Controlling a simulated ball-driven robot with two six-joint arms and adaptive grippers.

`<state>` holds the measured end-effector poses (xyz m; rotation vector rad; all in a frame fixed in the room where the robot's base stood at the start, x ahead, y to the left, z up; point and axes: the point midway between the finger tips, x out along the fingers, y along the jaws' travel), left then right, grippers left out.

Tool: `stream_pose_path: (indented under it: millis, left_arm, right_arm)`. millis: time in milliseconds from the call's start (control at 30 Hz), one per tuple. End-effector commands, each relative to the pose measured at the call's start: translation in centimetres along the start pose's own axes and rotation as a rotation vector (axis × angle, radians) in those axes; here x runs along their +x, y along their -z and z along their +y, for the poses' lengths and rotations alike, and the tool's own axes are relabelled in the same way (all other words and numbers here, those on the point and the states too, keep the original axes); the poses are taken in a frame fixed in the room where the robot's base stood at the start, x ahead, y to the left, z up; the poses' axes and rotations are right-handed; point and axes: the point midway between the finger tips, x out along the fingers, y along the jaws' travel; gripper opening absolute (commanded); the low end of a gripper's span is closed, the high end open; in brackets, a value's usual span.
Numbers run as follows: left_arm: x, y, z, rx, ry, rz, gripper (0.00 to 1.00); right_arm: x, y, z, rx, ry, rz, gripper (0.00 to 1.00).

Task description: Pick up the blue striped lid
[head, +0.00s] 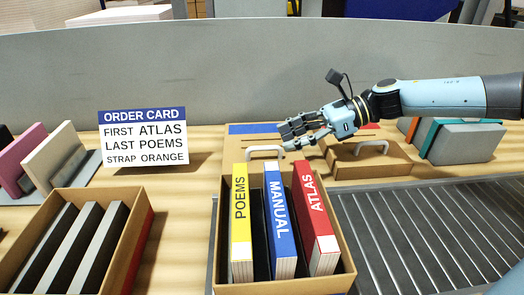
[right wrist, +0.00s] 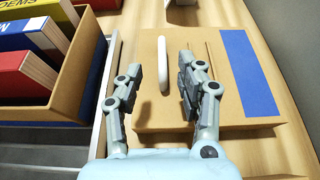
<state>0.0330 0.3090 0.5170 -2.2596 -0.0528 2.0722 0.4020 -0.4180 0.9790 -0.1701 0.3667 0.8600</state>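The blue striped lid (head: 240,142) is a flat brown board with a blue stripe and a white handle (head: 265,150). It lies on the wooden table behind the box of books. In the right wrist view the lid (right wrist: 215,105) lies below my right gripper, with the blue stripe at the right. My right gripper (head: 287,136) is open, over the lid. Its fingers (right wrist: 158,75) show on either side of the white handle (right wrist: 163,65). I cannot tell how far above the handle they are. My left gripper is not in view.
A red striped lid (head: 395,160) with a white handle lies just right. A box (head: 347,275) holds POEMS, MANUAL and ATLAS books in front. An order card (head: 143,137) stands left, near a box (head: 140,225) of dark dividers. A roller conveyor (head: 430,225) runs at the right.

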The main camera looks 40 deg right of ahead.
Motion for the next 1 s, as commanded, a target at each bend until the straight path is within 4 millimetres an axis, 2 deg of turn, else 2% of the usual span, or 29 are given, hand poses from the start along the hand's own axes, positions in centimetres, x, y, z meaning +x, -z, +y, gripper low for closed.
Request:
stream_pose_path:
  millis: [167,400,700,767,1000]
  left_arm:
    - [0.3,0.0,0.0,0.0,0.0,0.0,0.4]
    - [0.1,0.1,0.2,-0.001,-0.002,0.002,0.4]
    - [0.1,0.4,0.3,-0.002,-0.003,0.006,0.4]
    - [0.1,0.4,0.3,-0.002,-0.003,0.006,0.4]
    - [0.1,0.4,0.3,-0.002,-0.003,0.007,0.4]
  right_arm:
    - [1.5,0.0,-0.2,-0.001,0.002,-0.004,0.38]
    - [5.0,0.1,-0.4,0.001,0.002,-0.004,0.38]
    - [5.7,0.3,-0.4,0.0,0.001,0.002,0.38]
    - [5.6,0.3,-0.4,0.0,0.001,0.002,0.33]
    - [5.6,0.3,-0.4,0.0,0.001,0.002,0.01]
